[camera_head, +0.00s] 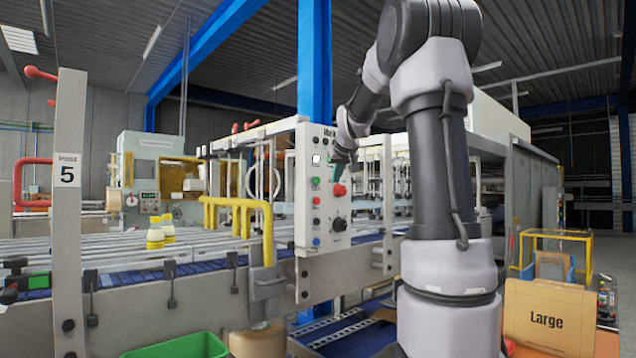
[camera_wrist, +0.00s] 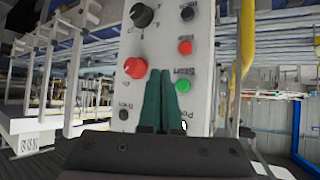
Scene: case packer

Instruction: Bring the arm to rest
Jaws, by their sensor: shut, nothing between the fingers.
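My arm reaches up and over toward a white control panel (camera_head: 310,215) in the head view. My gripper (camera_head: 337,178) is at the panel's face, close to the large red button (camera_head: 339,190). In the wrist view, the gripper's two green fingers (camera_wrist: 161,75) are together and empty. They point at the panel (camera_wrist: 205,22), between the red button (camera_wrist: 135,68) and the green start button (camera_wrist: 183,85). I cannot tell whether the fingertips touch the panel. A black knob (camera_wrist: 142,15) and a smaller red button (camera_wrist: 185,47) also show there.
A conveyor (camera_head: 190,270) with yellow-capped bottles (camera_head: 155,238) runs to the left. A yellow rail (camera_head: 266,225) stands beside the panel. A green bin (camera_head: 180,347) is at the bottom. A carton marked Large (camera_head: 548,322) stands at right, with open floor beyond.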

